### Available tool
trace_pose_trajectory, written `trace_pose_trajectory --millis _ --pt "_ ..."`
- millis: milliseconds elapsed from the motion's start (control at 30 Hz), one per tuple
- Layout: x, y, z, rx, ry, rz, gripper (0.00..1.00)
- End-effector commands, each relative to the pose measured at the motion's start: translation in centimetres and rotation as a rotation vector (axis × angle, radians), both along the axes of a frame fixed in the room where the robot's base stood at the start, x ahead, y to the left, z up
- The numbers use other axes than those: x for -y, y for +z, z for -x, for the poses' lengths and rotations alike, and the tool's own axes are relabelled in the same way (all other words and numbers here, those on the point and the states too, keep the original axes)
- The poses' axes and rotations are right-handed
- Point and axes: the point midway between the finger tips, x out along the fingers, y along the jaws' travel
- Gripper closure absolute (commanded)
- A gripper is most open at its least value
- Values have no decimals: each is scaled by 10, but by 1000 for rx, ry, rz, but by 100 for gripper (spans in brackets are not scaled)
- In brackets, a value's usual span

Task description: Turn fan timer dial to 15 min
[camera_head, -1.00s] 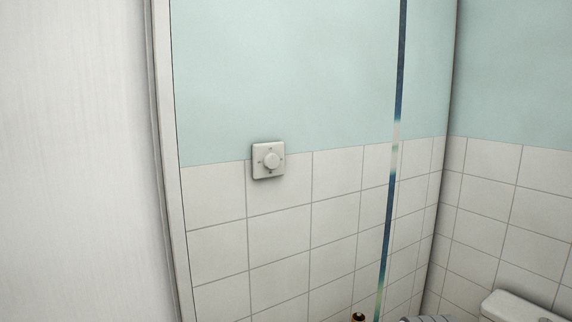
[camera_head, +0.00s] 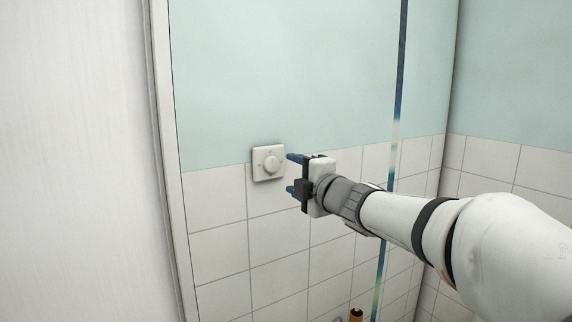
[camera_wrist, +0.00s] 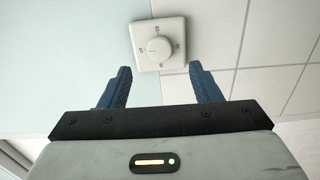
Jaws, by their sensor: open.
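The fan timer dial (camera_head: 272,164) is a round white knob on a square white plate (camera_head: 256,174), fixed to the wall where the teal paint meets the white tiles. In the wrist view the dial (camera_wrist: 158,50) shows upside down or turned, with small dark marks around it that are too small to read surely. My gripper (camera_head: 291,174) is just right of the plate in the head view, open, with two blue fingers apart and nothing between them. In the wrist view the fingers (camera_wrist: 160,88) point toward the plate and stand short of it. The dial is not touched.
A white door or panel (camera_head: 75,160) with a frame stands at the left of the dial. A narrow blue and white strip (camera_head: 398,80) runs down the wall at right, partly behind my arm. A small orange-brown item (camera_head: 356,315) shows at the bottom edge. The wall around the plate is clear.

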Motion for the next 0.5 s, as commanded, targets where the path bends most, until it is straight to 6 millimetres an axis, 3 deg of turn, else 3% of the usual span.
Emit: trace_pose_trajectory --millis 500 --pt "-41 2 -56 11 15 12 42"
